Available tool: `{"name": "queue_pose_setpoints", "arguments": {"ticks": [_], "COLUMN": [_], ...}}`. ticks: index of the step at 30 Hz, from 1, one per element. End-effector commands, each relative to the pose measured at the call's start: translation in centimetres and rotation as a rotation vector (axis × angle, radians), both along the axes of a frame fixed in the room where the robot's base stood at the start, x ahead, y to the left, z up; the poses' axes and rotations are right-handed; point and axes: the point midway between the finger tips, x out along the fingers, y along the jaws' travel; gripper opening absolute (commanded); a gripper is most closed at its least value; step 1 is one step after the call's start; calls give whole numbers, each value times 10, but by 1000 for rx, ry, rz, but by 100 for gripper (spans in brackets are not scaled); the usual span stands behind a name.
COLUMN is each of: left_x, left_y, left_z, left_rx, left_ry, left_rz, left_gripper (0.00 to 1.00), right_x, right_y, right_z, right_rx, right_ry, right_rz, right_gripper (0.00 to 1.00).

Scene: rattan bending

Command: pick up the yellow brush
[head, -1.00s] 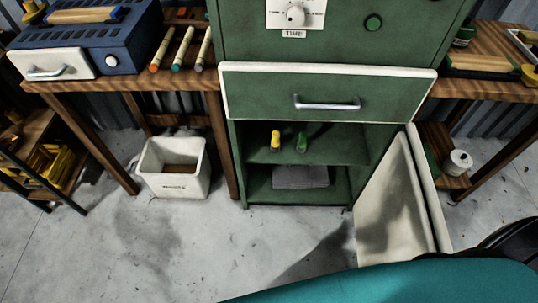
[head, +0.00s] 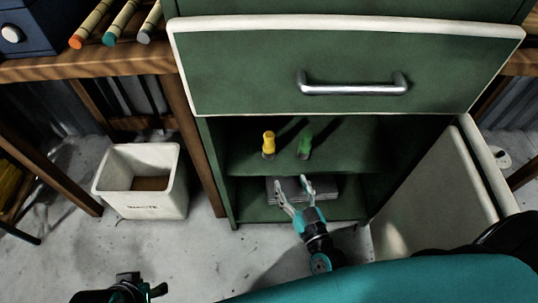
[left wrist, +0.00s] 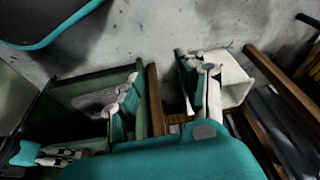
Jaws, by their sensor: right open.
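The yellow brush (head: 268,145) stands on the upper shelf inside the open green cabinet, left of a similar green item (head: 305,146). My right gripper (head: 293,185) is open and empty, in front of the lower part of the cabinet. In the head view it is below and a little right of the yellow brush, apart from it. My left gripper (head: 140,287) is at the bottom left of the head view, partly cut off. In the left wrist view its two fingers (left wrist: 160,92) are wide apart with nothing between them. I cannot make out the yellow brush in that view.
A grey block (head: 325,189) lies on the lower shelf, partly behind my right gripper. A closed drawer (head: 350,65) is above the opening, and the open cabinet door (head: 440,195) stands to the right. A white waste bin (head: 155,205) is on the floor left of the cabinet.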

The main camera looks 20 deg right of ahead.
Motion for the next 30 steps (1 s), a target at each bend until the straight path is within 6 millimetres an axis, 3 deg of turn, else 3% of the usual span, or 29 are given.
{"name": "queue_pose_setpoints", "arguments": {"ticks": [6,16,26,30], "left_x": [0,62,87,103], "left_y": [0,-19,-28,-34], "left_z": [-1,15,29,40], "left_rx": [-2,-63,-93,-115], "left_ry": [-10,-306,-447,-546], "left_rz": [0,-25,-35,-42], "left_gripper": [40,40,40,40], "right_x": [31,101,128,147], "right_y": [1,5,6,9], "right_z": [5,4,5,9], "right_rx": [8,6,6,8], "right_ry": [-18,-15,-13,-14], "right_rz": [-7,-5,-5,-6], "right_gripper": [57,57,57,57]}}
